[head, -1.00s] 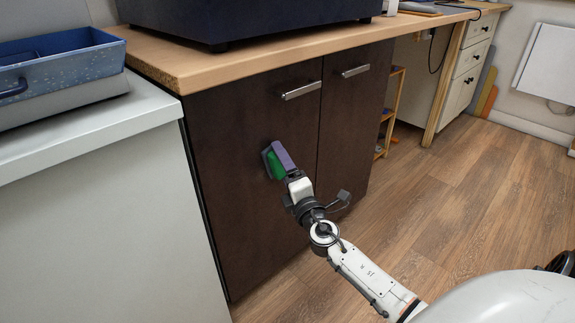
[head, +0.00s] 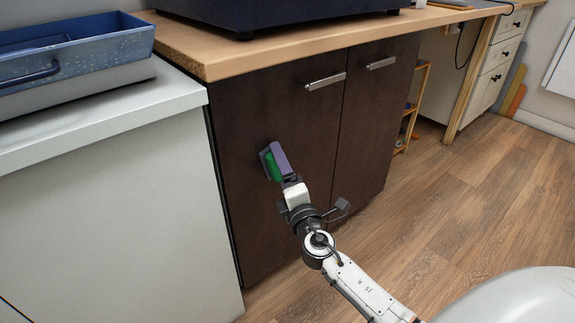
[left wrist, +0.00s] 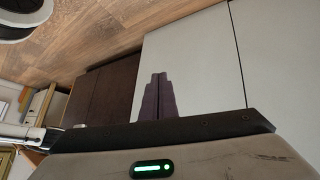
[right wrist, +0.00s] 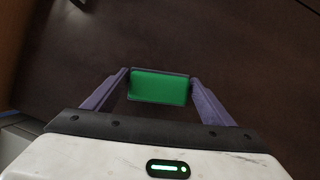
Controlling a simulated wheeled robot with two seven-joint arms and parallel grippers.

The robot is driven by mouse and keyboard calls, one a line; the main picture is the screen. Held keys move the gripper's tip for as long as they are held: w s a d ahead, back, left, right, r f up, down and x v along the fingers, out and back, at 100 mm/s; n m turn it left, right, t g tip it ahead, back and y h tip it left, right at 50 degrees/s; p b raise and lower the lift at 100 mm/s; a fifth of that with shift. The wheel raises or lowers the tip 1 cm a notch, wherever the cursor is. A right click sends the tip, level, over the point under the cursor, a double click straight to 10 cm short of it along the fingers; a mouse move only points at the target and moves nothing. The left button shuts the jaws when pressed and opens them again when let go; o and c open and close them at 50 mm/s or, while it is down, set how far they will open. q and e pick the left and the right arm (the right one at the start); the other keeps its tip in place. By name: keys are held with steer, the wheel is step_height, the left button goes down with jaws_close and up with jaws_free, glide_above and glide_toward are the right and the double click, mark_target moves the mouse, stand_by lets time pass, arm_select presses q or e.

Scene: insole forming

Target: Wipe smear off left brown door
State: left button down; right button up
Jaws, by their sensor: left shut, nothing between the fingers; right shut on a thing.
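The left brown door (head: 245,115) is dark brown with a metal bar handle (head: 325,81). I cannot make out a smear on it. My right gripper (head: 282,163) is shut on a green block with a dark grey pad (head: 268,165), held at the left part of the door, below the handle's height. The pad seems to be against or very close to the door. The green block (right wrist: 160,88) also shows between the purple fingers in the right wrist view. My left gripper (left wrist: 158,97) is shut and empty in the left wrist view, in front of pale cabinet fronts.
The right brown door (head: 375,125) stands beside the left one, under a wooden worktop (head: 290,45). A pale cabinet (head: 110,200) with a blue tray (head: 75,55) on it stands close at the left. Wooden floor (head: 460,220) is clear at the right.

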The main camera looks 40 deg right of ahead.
steer(key=shift+w+d+r, duration=0.1)
steer(key=shift+d+r, duration=0.15)
steer(key=shift+d, duration=0.45)
steer(key=shift+d+r, duration=0.3)
steer(key=shift+d, duration=0.4)
steer(key=shift+w+d+r, duration=0.1)
steer(key=shift+d+r, duration=0.15)
steer(key=shift+d, duration=0.45)
steer(key=shift+w+d+r, duration=0.1)
steer(key=shift+d, duration=1.35)
arm_select(q)
steer(key=shift+s+f, duration=0.2)
arm_select(e)
steer(key=shift+w+d, duration=0.1)
steer(key=shift+d, duration=0.65)
steer(key=shift+c, duration=1.4)
steer(key=shift+s, duration=0.3)
arm_select(q)
steer(key=shift+b, duration=0.35)
arm_select(e)
steer(key=shift+s, duration=2.7)
